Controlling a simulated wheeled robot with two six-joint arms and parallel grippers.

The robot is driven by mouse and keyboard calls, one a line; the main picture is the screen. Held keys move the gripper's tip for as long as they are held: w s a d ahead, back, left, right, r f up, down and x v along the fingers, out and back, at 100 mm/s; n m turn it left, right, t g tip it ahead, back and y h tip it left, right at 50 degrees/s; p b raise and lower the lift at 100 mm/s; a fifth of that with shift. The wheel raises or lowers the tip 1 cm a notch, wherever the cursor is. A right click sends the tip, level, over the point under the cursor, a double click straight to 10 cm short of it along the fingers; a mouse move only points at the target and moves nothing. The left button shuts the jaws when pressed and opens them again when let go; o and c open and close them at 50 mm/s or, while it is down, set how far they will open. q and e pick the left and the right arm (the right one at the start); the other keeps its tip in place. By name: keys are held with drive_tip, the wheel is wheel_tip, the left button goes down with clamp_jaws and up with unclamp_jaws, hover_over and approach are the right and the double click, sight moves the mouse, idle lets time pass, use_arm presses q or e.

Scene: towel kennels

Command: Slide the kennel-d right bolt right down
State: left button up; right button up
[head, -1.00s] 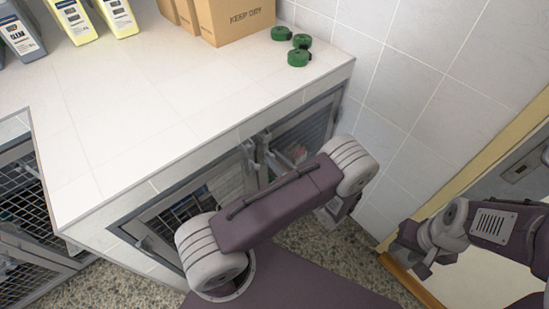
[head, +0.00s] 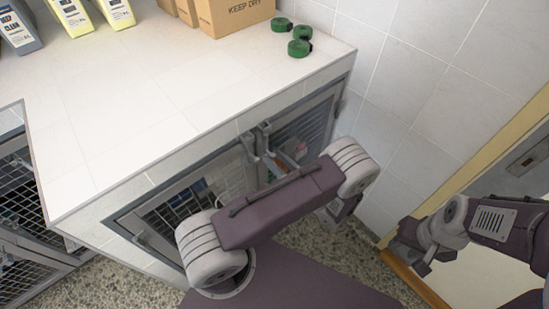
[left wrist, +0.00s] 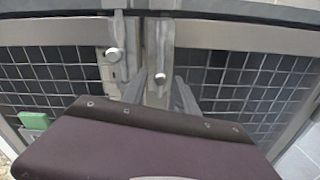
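Two mesh kennel doors meet under the white counter. In the left wrist view the left door's metal bolt (left wrist: 115,38) has a round knob, and the right door's bolt (left wrist: 160,50) has its knob lower down. No label shows which kennel is d. My left gripper (left wrist: 159,92) is open, with one finger on each side of the right door's lower knob in the picture. Contact cannot be told.
The white counter (head: 130,110) overhangs the doors and carries bottles, cardboard boxes (head: 232,16) and green rolls (head: 299,47). A tiled wall (head: 400,100) and a wooden door frame (head: 470,160) bound the right side. A green object (left wrist: 33,120) shows at the left door.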

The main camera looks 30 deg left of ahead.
use_arm(q)
drive_tip(key=v, duration=0.8)
drive_tip(key=shift+d, duration=0.2)
drive_tip(key=shift+s, duration=0.1)
drive_tip(key=s+a+r+n+g+h+p, duration=0.2)
drive_tip(key=s+a+n+g+h, duration=0.15)
drive_tip(key=s+n+g, duration=0.2)
drive_tip(key=s+a+r+n+g+h+p, duration=0.25)
drive_tip(key=s+n+g+h, duration=0.2)
drive_tip(key=n, duration=0.25)
drive_tip(key=w+d+r+n+t+h+p, duration=0.1)
drive_tip(key=d+r+n+t+h+p, duration=0.2)
drive_tip(key=r+n+h, duration=0.4)
drive_tip(key=n+t+h, duration=0.1)
drive_tip(key=n, duration=0.4)
drive_tip(key=shift+w+d+r+n+h, duration=0.2)
drive_tip(key=shift+d+n+h, duration=0.1)
drive_tip(key=shift+n+h, duration=0.1)
